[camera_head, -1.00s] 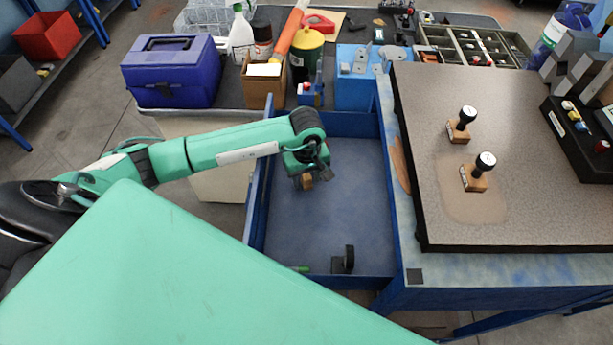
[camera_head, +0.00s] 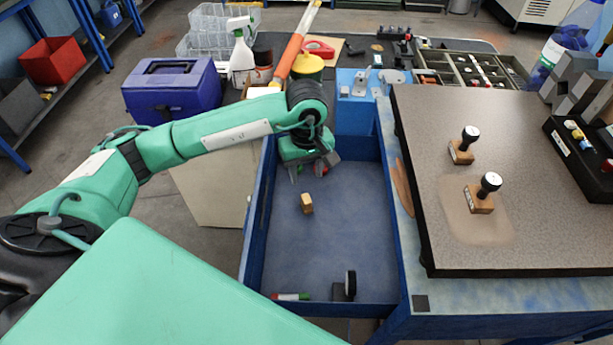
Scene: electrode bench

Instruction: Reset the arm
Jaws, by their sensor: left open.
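My left arm comes in from the left, and its gripper (camera_head: 308,172) hangs over the far left part of the open blue drawer (camera_head: 335,235). The gripper is open and empty, with its two fingers apart. A small wooden block (camera_head: 306,203) lies on the drawer floor just in front of the gripper, apart from it. My right gripper is not in view.
Two black-handled stamps (camera_head: 463,146) (camera_head: 482,193) stand on the speckled slab (camera_head: 550,220) to the right. A blue toolbox (camera_head: 172,90), a spray bottle (camera_head: 241,52) and a yellow can (camera_head: 307,67) stand behind my arm. Much of the drawer floor is clear.

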